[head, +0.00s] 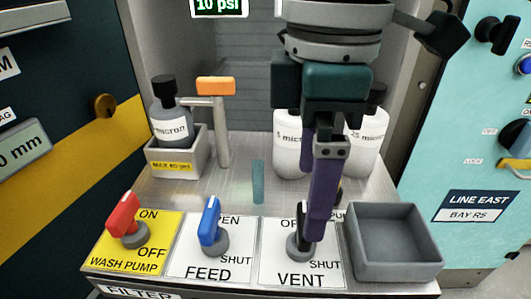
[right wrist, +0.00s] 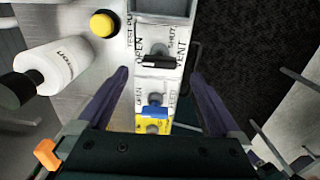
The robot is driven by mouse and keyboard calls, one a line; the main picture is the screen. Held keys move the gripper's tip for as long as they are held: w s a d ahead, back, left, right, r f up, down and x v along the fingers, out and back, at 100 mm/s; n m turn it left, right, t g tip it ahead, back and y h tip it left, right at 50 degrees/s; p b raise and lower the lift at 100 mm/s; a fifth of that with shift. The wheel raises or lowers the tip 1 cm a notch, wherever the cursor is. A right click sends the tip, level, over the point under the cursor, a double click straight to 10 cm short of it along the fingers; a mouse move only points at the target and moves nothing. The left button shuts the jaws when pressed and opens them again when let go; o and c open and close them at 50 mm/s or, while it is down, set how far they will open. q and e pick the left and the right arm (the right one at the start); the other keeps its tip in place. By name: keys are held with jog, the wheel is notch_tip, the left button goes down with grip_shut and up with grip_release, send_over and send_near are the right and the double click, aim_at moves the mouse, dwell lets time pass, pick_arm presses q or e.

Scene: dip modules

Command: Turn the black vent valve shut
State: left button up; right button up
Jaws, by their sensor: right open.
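The black vent valve (head: 302,220) stands on the white VENT plate at the front of the bench, with a grey round base. Its handle points up and back in the head view, toward the partly covered OPEN label; SHUT is at the plate's lower right. My right gripper (head: 318,236) hangs over the plate, its purple finger covering the valve's right side. In the right wrist view my right gripper (right wrist: 160,76) is open, with the black handle (right wrist: 158,62) lying crosswise in the gap between the fingers, touching neither visibly. My left gripper is not in view.
The blue FEED valve (head: 209,222) and red WASH PUMP valve (head: 124,216) stand to the left. An empty grey tray (head: 394,277) is close on the right. White bottles (head: 288,150) stand behind the gripper. A yellow button (right wrist: 102,24) shows in the right wrist view.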

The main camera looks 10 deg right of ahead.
notch_tip(320, 180, down, 5)
jog(key=shift+f+b, duration=0.2)
jog(key=shift+b, duration=0.55)
jog(key=c, duration=1.4)
jog(key=shift+r, duration=0.1)
